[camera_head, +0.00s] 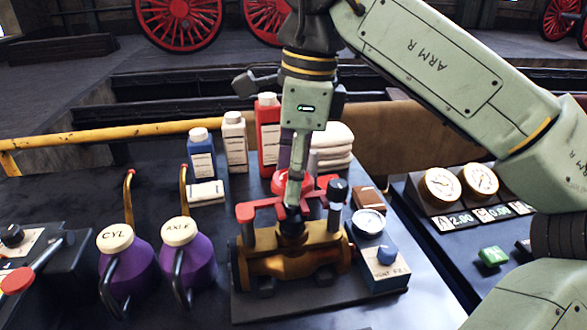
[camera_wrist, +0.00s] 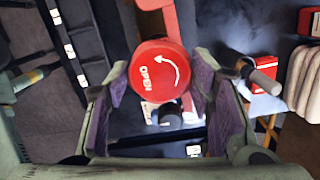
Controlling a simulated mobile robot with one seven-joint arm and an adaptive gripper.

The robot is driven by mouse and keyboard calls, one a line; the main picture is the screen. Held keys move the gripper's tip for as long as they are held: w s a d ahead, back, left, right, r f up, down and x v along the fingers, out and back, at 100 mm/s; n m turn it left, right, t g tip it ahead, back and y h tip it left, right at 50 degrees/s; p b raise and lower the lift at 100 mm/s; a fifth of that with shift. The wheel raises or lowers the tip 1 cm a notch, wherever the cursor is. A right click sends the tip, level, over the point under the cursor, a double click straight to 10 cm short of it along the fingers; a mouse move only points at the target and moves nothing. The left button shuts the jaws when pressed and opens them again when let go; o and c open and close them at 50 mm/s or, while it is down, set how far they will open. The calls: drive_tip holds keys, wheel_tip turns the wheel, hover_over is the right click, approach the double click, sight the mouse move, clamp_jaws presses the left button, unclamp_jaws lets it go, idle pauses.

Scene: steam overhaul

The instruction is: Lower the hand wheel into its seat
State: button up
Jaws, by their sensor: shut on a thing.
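The red hand wheel (camera_wrist: 160,72) faces the wrist camera with its round hub, marked OPEN with a curved white arrow. A red arm runs from the hub to the top of that view. My gripper (camera_head: 294,192) is shut on the hub, with one purple-padded finger on each side. In the head view the hand wheel (camera_head: 268,204) is largely hidden by my fingers, above the brass valve body (camera_head: 275,268). The seat under the wheel is hidden, and I cannot tell whether the wheel touches it.
Two purple oil cans (camera_head: 125,265) stand left of the valve. A gauge box (camera_head: 384,270) is close on its right. Blue, white and red bottles (camera_head: 202,155) and folded white cloths (camera_head: 333,150) stand behind. A gauge panel (camera_head: 455,225) is at the right.

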drive_tip(key=shift+f, duration=0.5)
drive_tip(key=o, duration=1.5)
drive_tip(key=shift+o, duration=0.2)
drive_tip(key=shift+f, duration=0.1)
drive_tip(key=shift+o, duration=1.4)
drive_tip(key=shift+r+p, duration=2.25)
drive_tip(key=shift+r, duration=1.05)
